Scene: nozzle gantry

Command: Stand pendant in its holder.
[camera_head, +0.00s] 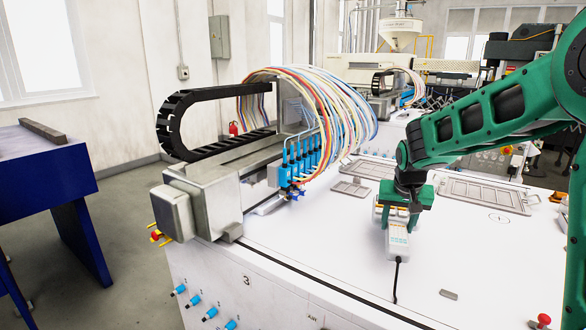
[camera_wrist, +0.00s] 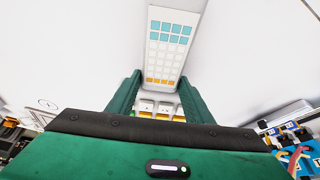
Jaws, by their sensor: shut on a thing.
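The pendant (camera_head: 398,240) is a white handheld box with a dark cable hanging from its lower end onto the white table top. In the wrist view the pendant (camera_wrist: 165,45) shows rows of light-blue, white and orange keys, with white blocky parts at its near end between the green fingers. My gripper (camera_head: 401,204) is shut on the pendant's upper part, holding it roughly upright; it also shows in the wrist view (camera_wrist: 160,98). I cannot tell whether the pendant's lower end touches the table. I cannot make out the holder for certain in either view.
The white table top (camera_head: 330,255) is mostly clear around the pendant. A gantry with blue nozzles (camera_head: 290,165) and many coloured hoses stands at left. Flat grey trays (camera_head: 485,192) lie behind at right. A small grey plate (camera_head: 448,294) and a red button (camera_head: 544,320) are at front right.

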